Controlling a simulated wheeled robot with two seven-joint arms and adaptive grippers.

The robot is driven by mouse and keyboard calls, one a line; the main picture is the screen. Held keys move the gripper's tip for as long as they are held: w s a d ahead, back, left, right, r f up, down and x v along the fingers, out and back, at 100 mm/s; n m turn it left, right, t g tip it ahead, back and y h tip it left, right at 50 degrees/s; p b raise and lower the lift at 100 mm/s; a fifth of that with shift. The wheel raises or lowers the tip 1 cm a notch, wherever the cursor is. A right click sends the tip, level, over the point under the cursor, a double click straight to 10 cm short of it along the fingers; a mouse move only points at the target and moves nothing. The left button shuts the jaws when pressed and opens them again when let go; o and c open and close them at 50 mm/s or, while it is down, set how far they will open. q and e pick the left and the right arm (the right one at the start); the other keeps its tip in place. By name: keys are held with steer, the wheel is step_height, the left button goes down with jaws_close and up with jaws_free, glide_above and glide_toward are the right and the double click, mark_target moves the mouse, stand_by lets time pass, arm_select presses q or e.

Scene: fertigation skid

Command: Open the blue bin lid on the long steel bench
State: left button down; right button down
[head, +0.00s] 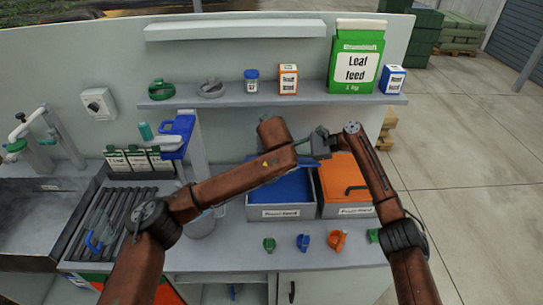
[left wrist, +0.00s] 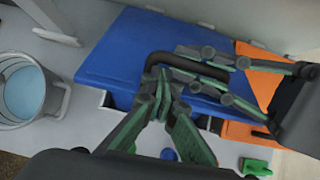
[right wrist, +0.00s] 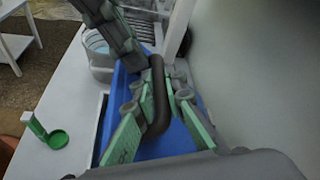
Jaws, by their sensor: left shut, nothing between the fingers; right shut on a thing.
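My right gripper (right wrist: 156,88) is shut on the handle, one finger on each side. My left gripper (left wrist: 160,78) is shut and empty, its fingertips beside the handle's end; I cannot tell if they touch it.
An orange-lidded bin (head: 342,170) stands right beside the blue one. A bucket (left wrist: 25,92) stands to its left. Small coloured items, including an orange one (head: 337,240), lie along the front of the bench. A shelf (head: 225,99) with goods runs above.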

steer(key=shift+d+f, duration=0.1)
arm_select(q)
steer(key=shift+w+r, duration=0.4)
steer(key=shift+r, duration=0.15)
steer(key=shift+w+a+r, duration=0.1)
steer(key=shift+w+r, duration=0.15)
arm_select(e)
steer(key=shift+f, duration=0.1)
arm_select(q)
steer(key=shift+r, duration=0.1)
arm_select(e)
steer(key=c, duration=2)
jaws_free()
steer(key=shift+f, duration=0.1)
steer(key=shift+o, duration=0.2)
